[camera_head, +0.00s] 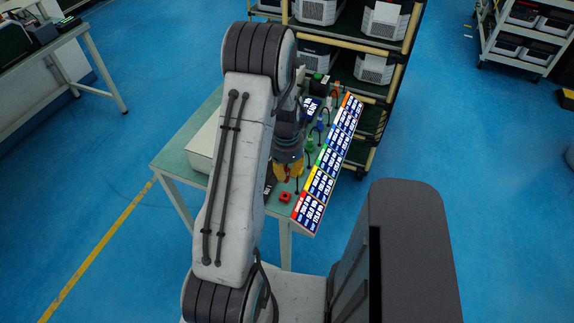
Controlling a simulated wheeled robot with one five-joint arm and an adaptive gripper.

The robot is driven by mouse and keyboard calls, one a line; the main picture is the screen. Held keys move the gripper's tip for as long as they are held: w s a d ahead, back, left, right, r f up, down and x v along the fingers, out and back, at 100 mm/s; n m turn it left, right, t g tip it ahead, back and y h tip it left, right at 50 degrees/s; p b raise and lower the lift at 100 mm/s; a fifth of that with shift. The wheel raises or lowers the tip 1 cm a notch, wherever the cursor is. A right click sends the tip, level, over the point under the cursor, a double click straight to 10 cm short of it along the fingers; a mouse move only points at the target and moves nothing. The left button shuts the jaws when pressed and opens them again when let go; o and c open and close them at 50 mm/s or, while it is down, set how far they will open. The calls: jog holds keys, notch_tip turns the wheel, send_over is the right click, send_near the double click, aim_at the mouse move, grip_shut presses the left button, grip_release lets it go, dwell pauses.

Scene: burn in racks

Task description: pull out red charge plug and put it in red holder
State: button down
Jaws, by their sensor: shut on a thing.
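My gripper (287,174) points down over the right part of the green-topped table, its orange-yellow fingers partly hidden by my arm. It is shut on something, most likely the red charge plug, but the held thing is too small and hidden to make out. A small red block with a dark middle, which looks like the red holder (285,197), stands on the table near its front edge, just below the gripper in the picture and apart from it.
A slanted label board (328,160) with coloured blocks runs along the table's right edge. Green (310,145) and blue (320,127) plugs with cables stand beside it. A pale box (203,148) lies at left. A rack (378,70) stands behind the table. Blue floor is open at left.

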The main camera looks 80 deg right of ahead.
jog(key=shift+w, duration=0.35)
jog(key=shift+s, duration=0.15)
jog(key=shift+f+b, duration=0.1)
jog(key=shift+b, duration=0.25)
jog(key=shift+f+b, duration=2.5)
jog(key=shift+f, duration=0.3)
jog(key=c, duration=1.7)
grip_release()
jog(key=shift+c, duration=0.2)
grip_shut()
jog(key=shift+f+b, duration=0.75)
jog(key=shift+f, duration=0.05)
